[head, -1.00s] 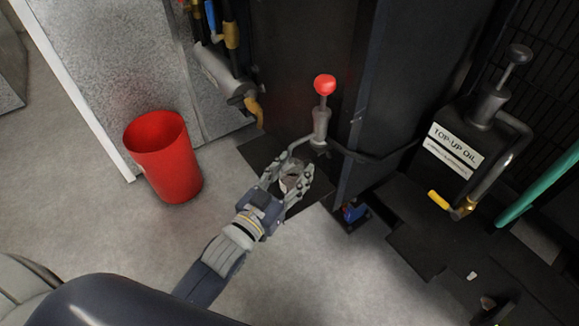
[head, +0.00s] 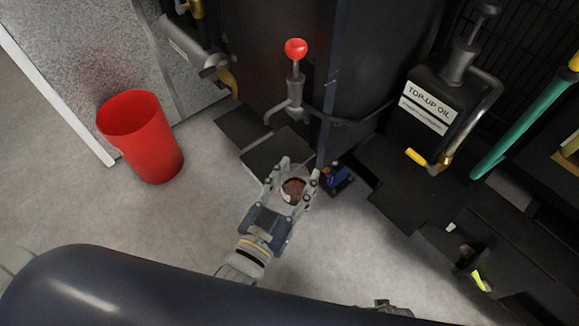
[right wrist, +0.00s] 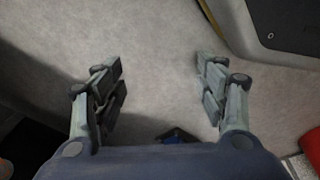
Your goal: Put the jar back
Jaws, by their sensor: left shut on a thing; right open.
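The jar (head: 293,189) is a small round container with reddish-brown contents, seen from above in the head view. My left gripper (head: 291,182) is shut on it, one finger on each side, and holds it in front of the dark genset housing. I cannot tell how high it is above the floor. My right gripper (right wrist: 160,85) is open and empty in the right wrist view, over bare floor.
A red bin (head: 141,137) stands on the floor at left. A red-knobbed hand pump (head: 295,75) is behind my left gripper. The top-up oil unit (head: 429,107) with a yellow-tipped handle is at right. Dark plates and a small blue item (head: 335,176) lie low near the housing.

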